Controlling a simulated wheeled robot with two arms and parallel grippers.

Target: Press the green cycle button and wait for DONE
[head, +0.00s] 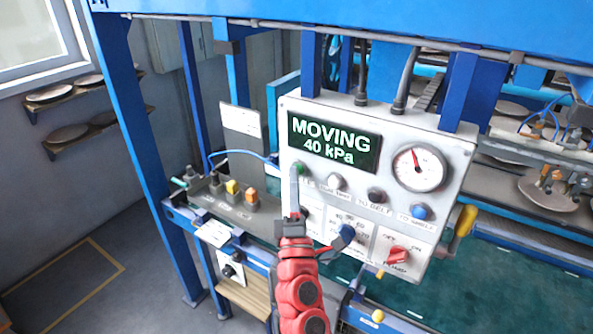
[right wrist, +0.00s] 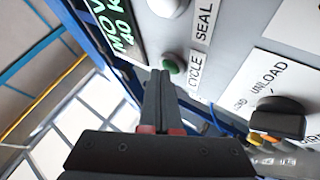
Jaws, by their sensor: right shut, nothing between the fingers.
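The grey-white control panel (head: 352,105) hangs on the blue frame. Its dark display (head: 334,139) reads "MOVING 40 kPa" in pale letters. The green cycle button (head: 299,168) is under the display's left end, partly behind my right gripper (head: 294,172). In the right wrist view, the green button (right wrist: 172,67) sits beside the CYCLE label, just past the tips of my right gripper (right wrist: 162,73). The fingers are shut and empty, and point at the button. I cannot tell whether they touch it. My left gripper is not in view.
The panel also carries a white button (head: 334,181), a dark button (head: 376,195), a blue button (head: 420,212), a red knob (head: 398,255) and a round gauge (head: 418,168). A yellow handle (head: 464,221) juts out at its right. Bare floor lies at the left.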

